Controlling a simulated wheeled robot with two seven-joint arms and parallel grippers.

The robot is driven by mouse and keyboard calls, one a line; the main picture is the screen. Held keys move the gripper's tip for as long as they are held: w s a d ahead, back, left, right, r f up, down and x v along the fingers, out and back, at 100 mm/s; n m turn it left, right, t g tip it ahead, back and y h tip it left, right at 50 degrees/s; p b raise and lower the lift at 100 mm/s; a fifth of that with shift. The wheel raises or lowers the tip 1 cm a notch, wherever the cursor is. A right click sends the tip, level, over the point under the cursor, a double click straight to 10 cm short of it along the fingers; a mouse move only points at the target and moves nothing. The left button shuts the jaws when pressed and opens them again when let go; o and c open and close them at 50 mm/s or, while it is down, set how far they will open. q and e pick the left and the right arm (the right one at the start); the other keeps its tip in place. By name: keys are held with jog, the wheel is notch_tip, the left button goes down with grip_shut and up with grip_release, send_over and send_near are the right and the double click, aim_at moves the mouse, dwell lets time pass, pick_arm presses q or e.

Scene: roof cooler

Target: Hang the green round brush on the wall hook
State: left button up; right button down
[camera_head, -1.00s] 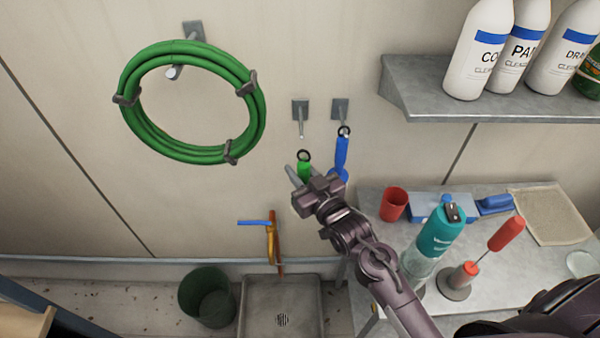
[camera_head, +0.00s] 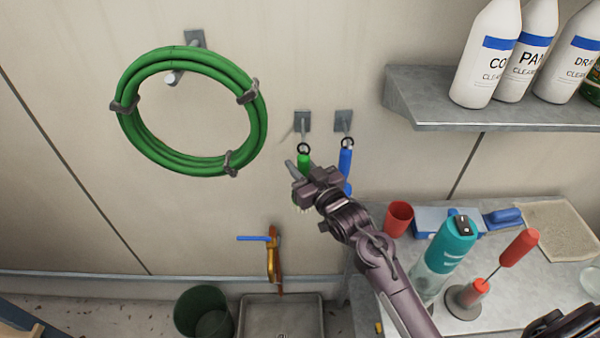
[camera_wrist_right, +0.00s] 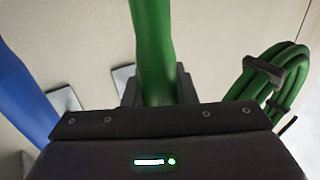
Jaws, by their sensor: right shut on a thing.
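My right gripper (camera_head: 303,180) is shut on the green round brush (camera_head: 304,160), whose handle points up with a black ring at its top. The ring is at the tip of the left wall hook (camera_head: 303,122); I cannot tell whether it is around the peg or just in front. In the right wrist view the green handle (camera_wrist_right: 152,45) stands between the fingers. A blue brush (camera_head: 346,160) hangs by its ring on the right hook (camera_head: 344,121), close beside.
A green hose coil (camera_head: 240,150) hangs on the wall at left. A metal shelf (camera_head: 430,100) with several bottles juts out at upper right. A table (camera_head: 510,270) with a red cup (camera_head: 398,218) and teal bottle (camera_head: 448,245) stands below.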

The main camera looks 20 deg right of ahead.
jog(key=shift+w+d+f+b, duration=0.15)
jog(key=shift+w+b, duration=0.05)
jog(key=shift+w, duration=0.3)
jog(key=shift+w+d+f+b, duration=0.15)
jog(key=shift+w+b, duration=0.1)
jog(key=shift+w, duration=0.25)
jog(key=shift+w+d+f+b, duration=0.1)
jog(key=shift+w+d+b, duration=0.1)
jog(key=shift+w, duration=0.3)
jog(key=shift+f, duration=0.1)
jog(key=c, duration=1.1)
grip_release()
